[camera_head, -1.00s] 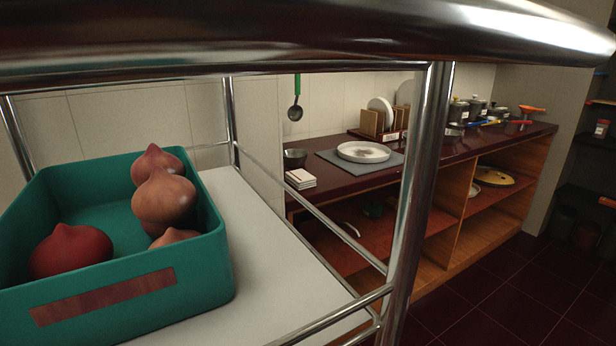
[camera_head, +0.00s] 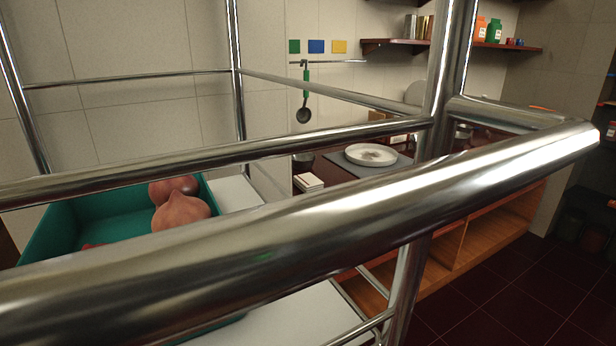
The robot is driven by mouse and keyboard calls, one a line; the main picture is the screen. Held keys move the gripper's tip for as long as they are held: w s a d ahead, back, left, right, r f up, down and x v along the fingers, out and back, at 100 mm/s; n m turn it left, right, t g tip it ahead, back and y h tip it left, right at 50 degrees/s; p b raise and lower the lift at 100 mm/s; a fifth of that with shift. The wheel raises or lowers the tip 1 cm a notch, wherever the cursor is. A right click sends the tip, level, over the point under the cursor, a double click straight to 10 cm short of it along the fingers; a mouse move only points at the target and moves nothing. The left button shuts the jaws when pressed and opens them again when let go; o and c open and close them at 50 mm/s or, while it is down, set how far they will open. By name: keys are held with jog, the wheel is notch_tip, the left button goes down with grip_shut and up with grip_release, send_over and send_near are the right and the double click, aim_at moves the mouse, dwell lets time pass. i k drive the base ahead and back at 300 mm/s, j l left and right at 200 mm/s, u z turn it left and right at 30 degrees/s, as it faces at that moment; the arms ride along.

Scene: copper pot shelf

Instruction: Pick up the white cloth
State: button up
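A small folded white stack (camera_head: 308,181), which looks like the white cloth, lies at the near left end of the dark counter (camera_head: 337,172). It is left of a grey mat with a plate on it. Its visible top is uncovered, and a metal rail passes just in front of it. My gripper is not in view.
A metal rack (camera_head: 330,215) with thick rails stands close in front. It holds a teal crate (camera_head: 60,232) of onion-like bulbs. A white plate (camera_head: 371,154), a dark bowl (camera_head: 303,160) and a hanging ladle (camera_head: 304,114) are beyond. Open dark floor (camera_head: 500,290) lies right.

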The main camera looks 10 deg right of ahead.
aim_at(307, 183)
jog(key=k, duration=1.1)
jog(key=k+u, duration=0.15)
jog(key=u, duration=1.6)
jog(key=l+u, duration=0.35)
jog(key=l, duration=0.3)
jog(key=l+u, duration=0.3)
jog(key=l, duration=0.35)
jog(key=k+l+u, duration=0.15)
jog(key=l+u, duration=0.2)
jog(key=l, duration=0.25)
jog(key=k+l, duration=0.15)
jog(key=l, duration=0.4)
jog(key=k+l, duration=0.1)
jog(key=l, duration=0.5)
jog(key=k+l, duration=0.15)
jog(key=l, duration=0.4)
jog(key=k+l, duration=0.1)
jog(key=l, duration=0.45)
jog(key=k+l, duration=0.15)
jog(key=l, duration=0.4)
jog(key=k+l, duration=0.1)
jog(key=l, duration=0.5)
jog(key=k+l, duration=0.15)
jog(key=l, duration=0.4)
jog(key=k+l, duration=0.1)
jog(key=l, duration=0.45)
